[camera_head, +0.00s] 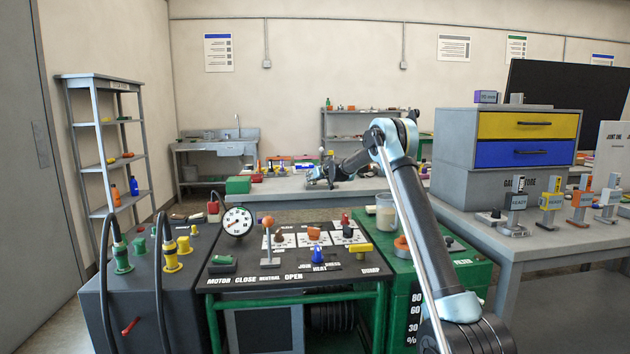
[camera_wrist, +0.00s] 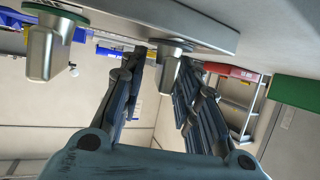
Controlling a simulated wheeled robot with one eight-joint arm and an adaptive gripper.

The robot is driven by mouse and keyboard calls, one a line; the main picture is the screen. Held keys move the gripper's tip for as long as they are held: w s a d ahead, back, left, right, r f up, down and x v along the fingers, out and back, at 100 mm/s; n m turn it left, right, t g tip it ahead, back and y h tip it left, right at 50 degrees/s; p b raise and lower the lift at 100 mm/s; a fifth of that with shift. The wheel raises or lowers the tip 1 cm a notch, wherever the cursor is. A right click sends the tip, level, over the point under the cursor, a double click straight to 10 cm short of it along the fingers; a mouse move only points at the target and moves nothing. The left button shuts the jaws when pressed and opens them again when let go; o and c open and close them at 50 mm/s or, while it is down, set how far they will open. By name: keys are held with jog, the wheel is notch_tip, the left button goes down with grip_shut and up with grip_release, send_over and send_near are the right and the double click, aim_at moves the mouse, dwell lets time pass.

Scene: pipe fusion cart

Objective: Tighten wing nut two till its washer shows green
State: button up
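In the wrist view, a grey metal wing nut (camera_wrist: 168,68) hangs in the picture from a grey plate, between the tips of my gripper (camera_wrist: 161,76). My fingers are spread to either side of it, and I see no clear contact. Its washer (camera_wrist: 174,44) looks grey, with no green that I can make out. A second grey nut (camera_wrist: 45,52) is at the left, with a green washer (camera_wrist: 58,12) at its base. I cannot read which nut is number two. In the head view my gripper (camera_head: 320,178) is small over the far bench; the nuts are too small to tell.
A grey plate (camera_wrist: 205,22) lies close by my fingertips. A red labelled object (camera_wrist: 230,71) and a green block (camera_wrist: 298,92) are to the right. In the head view, the far bench (camera_head: 285,191) stands behind the control panel (camera_head: 290,277); a drawer cabinet (camera_head: 455,155) is at right.

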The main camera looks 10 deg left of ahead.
grip_shut()
jog(key=shift+d+m+t+h, duration=0.1)
jog(key=shift+m+t+h, duration=0.5)
jog(key=shift+m+h, duration=0.7)
jog(key=shift+d+m+t+h, duration=0.1)
jog(key=shift+m+t+h, duration=0.5)
jog(key=shift+m+h, duration=0.7)
grip_release()
jog(key=shift+w, duration=0.1)
jog(key=shift+a, duration=0.15)
